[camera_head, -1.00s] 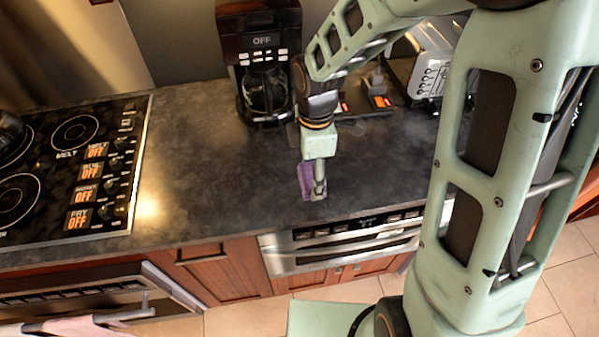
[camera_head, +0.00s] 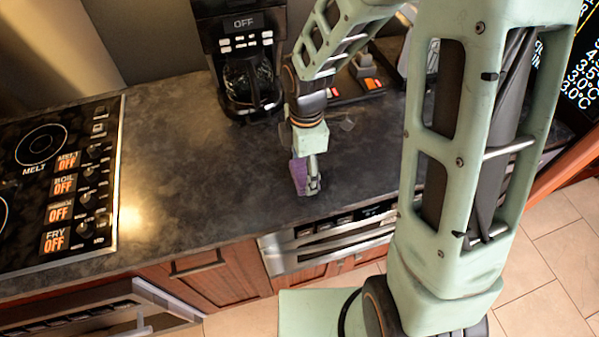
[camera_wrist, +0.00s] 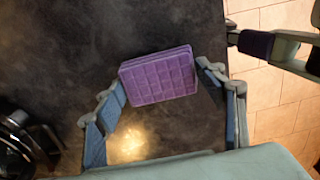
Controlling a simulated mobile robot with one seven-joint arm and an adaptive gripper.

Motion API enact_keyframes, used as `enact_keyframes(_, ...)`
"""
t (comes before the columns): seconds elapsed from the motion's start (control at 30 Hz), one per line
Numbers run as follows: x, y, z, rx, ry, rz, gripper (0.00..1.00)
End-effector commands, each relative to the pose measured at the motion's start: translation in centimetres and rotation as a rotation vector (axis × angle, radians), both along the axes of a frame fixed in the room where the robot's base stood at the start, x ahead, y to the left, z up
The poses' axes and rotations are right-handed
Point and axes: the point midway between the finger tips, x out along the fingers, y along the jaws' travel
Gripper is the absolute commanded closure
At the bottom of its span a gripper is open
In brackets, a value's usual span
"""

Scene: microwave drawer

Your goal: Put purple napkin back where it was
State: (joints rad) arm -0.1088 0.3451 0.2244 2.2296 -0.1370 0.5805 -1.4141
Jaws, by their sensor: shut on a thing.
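The purple napkin (camera_head: 299,175) shows at the end of my arm in the head view, over the dark counter (camera_head: 190,170) near its front edge. In the wrist view the napkin (camera_wrist: 160,77) is a folded purple block with a grid pattern. My gripper (camera_head: 308,183) is shut on it, with one finger on each side in the wrist view (camera_wrist: 163,80). The counter lies behind the napkin; I cannot tell whether the napkin touches it. My gripper partly hides the napkin in the head view.
A coffee maker (camera_head: 247,75) stands at the back of the counter, with a dark tray (camera_head: 350,88) to its right. A stovetop (camera_head: 60,170) with knobs is at the left. A steel-fronted drawer (camera_head: 325,245) is below the counter edge. The counter between stovetop and gripper is clear.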

Motion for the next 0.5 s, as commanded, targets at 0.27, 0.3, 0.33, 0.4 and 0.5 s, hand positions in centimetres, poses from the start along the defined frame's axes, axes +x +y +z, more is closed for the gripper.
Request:
enact_keyframes(0.27, -0.02, -0.33, -0.9, 0.001, -0.002, 0.002, 0.58)
enact_keyframes(0.3, -0.02, -0.33, -0.9, 0.001, -0.002, 0.002, 0.58)
enact_keyframes(0.33, -0.04, -0.32, -0.9, 0.0, -0.001, 0.002, 0.58)
enact_keyframes(0.4, -0.04, -0.32, -1.08, 0.0, -0.001, 0.001, 0.58)
enact_keyframes(0.5, -0.03, -0.32, -1.34, 0.0, -0.001, 0.001, 0.35)
